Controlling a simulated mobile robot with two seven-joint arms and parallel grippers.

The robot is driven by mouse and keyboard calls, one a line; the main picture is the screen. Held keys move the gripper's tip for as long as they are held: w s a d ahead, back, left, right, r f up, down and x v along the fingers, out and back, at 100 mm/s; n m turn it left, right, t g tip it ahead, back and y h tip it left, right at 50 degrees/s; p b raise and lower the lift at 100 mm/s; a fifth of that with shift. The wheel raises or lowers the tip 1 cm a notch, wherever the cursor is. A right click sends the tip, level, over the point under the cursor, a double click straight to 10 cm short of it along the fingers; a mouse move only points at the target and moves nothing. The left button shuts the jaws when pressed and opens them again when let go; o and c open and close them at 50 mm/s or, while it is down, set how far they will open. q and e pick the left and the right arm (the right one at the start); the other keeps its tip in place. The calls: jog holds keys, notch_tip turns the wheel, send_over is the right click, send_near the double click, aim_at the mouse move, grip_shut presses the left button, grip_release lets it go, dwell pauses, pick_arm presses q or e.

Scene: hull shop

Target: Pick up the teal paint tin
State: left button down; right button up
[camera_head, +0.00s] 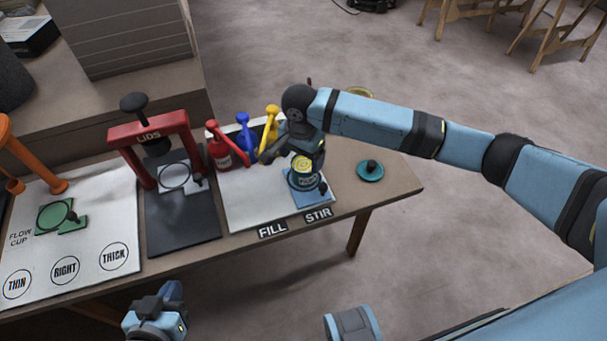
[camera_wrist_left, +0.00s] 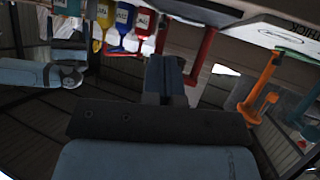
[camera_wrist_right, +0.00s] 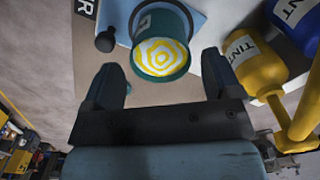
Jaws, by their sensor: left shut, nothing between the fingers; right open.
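The teal paint tin (camera_head: 304,180) stands upright on a light blue pad (camera_head: 314,199) behind the STIR label. Its open top shows pale and yellow rings, which also show on the tin in the right wrist view (camera_wrist_right: 160,57). My right gripper (camera_wrist_right: 163,82) is open and empty, with its fingertips close to the tin's near rim; the tin lies just beyond them, not clearly between them. In the head view its wrist hangs over the tin and partly hides it. My left gripper (camera_head: 157,318) is shut and empty, low in front of the table; it also shows in the left wrist view (camera_wrist_left: 166,80).
Red (camera_head: 222,152), blue (camera_head: 249,146) and yellow (camera_head: 270,132) tint dispensers stand left of and behind the tin. A teal lid with a black knob (camera_head: 370,171) lies to the right. A red LIDS press (camera_head: 150,133) stands left. A small black knob (camera_wrist_right: 104,41) is beside the tin.

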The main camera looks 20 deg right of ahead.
aim_at(303, 171)
jog(key=shift+f, duration=0.7)
notch_tip(303, 171, down, 2)
jog(key=shift+d+f+b, duration=0.1)
jog(key=shift+d+b, duration=0.05)
jog(key=shift+b, duration=0.6)
notch_tip(303, 171, down, 2)
jog(key=shift+d+f+b, duration=0.1)
jog(key=shift+f+b, duration=0.05)
jog(key=shift+b, duration=0.3)
jog(key=shift+f, duration=0.35)
jog(key=shift+r, duration=0.1)
jog(key=c, duration=0.8)
pick_arm(q)
jog(key=r, duration=0.1)
jog(key=w+d+r+t, duration=0.1)
jog(key=d+r+t+h, duration=0.1)
jog(key=shift+w+r, duration=0.15)
jog(key=shift+w, duration=0.15)
pick_arm(e)
jog(key=shift+c, duration=0.2)
jog(key=shift+r, duration=0.1)
